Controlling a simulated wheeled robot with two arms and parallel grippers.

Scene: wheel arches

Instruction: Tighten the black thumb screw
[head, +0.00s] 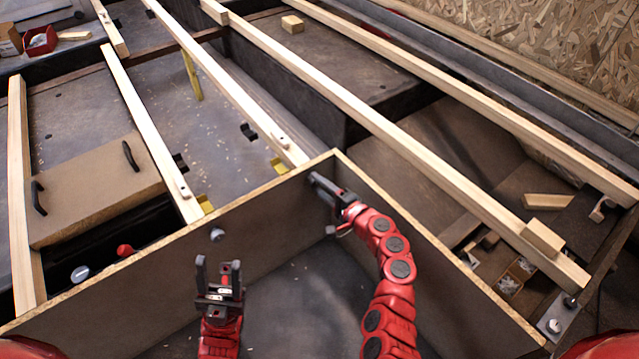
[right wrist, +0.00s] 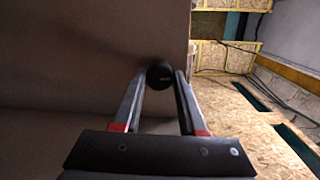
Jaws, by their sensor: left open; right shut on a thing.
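The black thumb screw (right wrist: 159,75) shows in the right wrist view as a dark round head against a brown panel. My right gripper (right wrist: 160,80) is shut on it, with one finger on each side. In the head view my right gripper (head: 318,183) reaches the inner face of the panel (head: 285,222) near its far corner, and the screw is hidden there. My left gripper (head: 218,272) is open and empty, fingers up, in front of the left panel. A grey round knob (head: 217,234) sits on that panel, just beyond the left gripper.
Long pale wooden battens (head: 375,120) cross the frame. A brown board with black handles (head: 95,190) lies at left, near a red knob (head: 125,250) and a silver disc (head: 80,273). A loose wood block (head: 548,201) lies at right. Grey floor inside the panels is clear.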

